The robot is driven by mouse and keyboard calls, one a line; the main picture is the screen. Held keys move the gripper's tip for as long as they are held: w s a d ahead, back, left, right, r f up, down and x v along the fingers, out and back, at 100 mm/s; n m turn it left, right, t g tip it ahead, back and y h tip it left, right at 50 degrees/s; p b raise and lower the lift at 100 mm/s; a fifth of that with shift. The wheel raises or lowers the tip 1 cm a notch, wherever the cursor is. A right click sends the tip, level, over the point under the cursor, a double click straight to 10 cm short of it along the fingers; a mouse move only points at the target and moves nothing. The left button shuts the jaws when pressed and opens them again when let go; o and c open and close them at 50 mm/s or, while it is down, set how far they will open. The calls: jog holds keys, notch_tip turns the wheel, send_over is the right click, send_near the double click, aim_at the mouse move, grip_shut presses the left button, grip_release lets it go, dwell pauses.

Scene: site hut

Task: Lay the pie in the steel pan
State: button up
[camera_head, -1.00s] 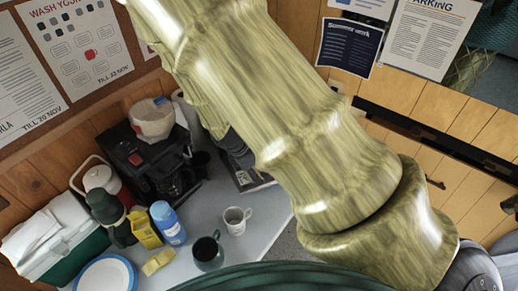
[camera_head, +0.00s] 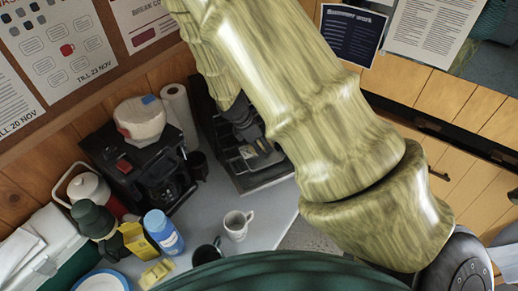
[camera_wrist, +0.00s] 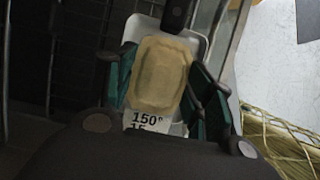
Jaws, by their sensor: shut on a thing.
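The pie (camera_wrist: 160,72), pale golden and rounded-rectangular, is between the teal-padded fingers of my gripper (camera_wrist: 162,84) in the wrist view. My gripper is shut on it. Behind the pie shows a light grey metal surface (camera_wrist: 141,29) with a black handle (camera_wrist: 177,14), apparently the steel pan; the pie covers much of it. I cannot tell whether the pie touches it. In the head view my gripper (camera_head: 260,148) is over a dark, open-topped unit at the counter's back; the pie is not clear there.
A white label reading 150° (camera_wrist: 148,121) shows below the pie. A coffee machine (camera_head: 150,165) and paper roll (camera_head: 178,110) stand left of the dark unit (camera_head: 240,180). A white mug (camera_head: 237,224), dark mug (camera_head: 207,252) and blue bottle (camera_head: 163,232) stand nearer. Bare counter (camera_head: 265,225) lies right of the white mug.

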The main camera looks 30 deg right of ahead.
aim_at(248, 151)
jog(key=shift+f+b, duration=0.4)
jog(key=shift+f, duration=0.55)
jog(key=shift+f+b, duration=0.45)
jog(key=shift+b, duration=0.1)
jog(key=shift+s, duration=0.1)
jog(key=o, duration=1.1)
jog(key=shift+f, duration=0.15)
jog(key=b+v, duration=0.1)
jog(key=v, duration=1.1)
jog(key=shift+b, duration=0.35)
jog(key=shift+r, duration=0.25)
